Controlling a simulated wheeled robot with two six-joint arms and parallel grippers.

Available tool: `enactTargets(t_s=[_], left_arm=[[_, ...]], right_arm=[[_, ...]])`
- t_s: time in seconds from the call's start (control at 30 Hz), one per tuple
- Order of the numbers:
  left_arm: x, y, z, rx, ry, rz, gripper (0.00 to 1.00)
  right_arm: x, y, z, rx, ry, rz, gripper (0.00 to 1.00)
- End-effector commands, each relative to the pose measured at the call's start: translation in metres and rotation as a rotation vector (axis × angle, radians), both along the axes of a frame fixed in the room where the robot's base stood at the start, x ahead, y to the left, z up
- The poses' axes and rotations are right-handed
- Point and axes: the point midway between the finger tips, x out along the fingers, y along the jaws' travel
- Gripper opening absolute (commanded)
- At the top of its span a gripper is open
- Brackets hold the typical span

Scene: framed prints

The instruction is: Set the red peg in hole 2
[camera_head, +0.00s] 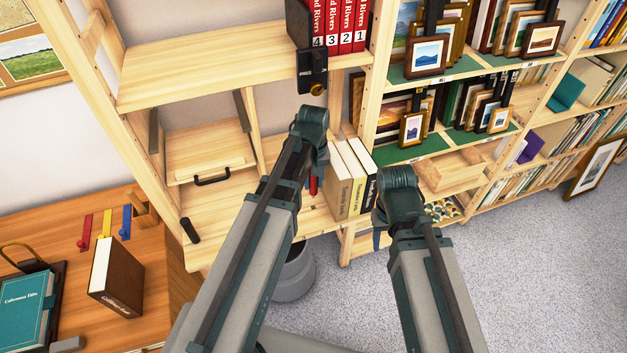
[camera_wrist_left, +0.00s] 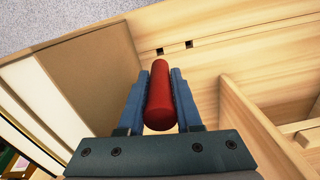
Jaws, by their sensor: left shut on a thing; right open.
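The red peg (camera_wrist_left: 160,95) is between the two blue fingers of my left gripper (camera_wrist_left: 160,88), which is shut on it. The peg points away from the wrist, toward a wooden board. Two small dark square holes (camera_wrist_left: 160,51) and (camera_wrist_left: 189,44) show in that board, beyond the peg tip and apart from it. I cannot tell which is hole 2. In the head view a bit of the red peg (camera_head: 313,186) shows beside my left arm, over the lower shelf. My right gripper (camera_head: 377,239) is open, mostly hidden by its arm, in front of the shelves.
A wooden flap with a black handle (camera_head: 212,177) is to the left. A grey bin (camera_head: 294,275) is below. A desk (camera_head: 160,290) is at left.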

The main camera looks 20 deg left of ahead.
Motion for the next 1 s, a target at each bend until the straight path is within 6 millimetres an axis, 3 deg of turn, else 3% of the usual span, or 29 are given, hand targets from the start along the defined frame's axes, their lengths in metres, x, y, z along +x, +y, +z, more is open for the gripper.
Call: enactTargets(t_s=[1.0], left_arm=[[0.0, 0.0, -0.051, 0.0, 0.0, 0.0, 0.0]], right_arm=[[0.0, 0.0, -0.051, 0.0, 0.0, 0.0, 0.5]])
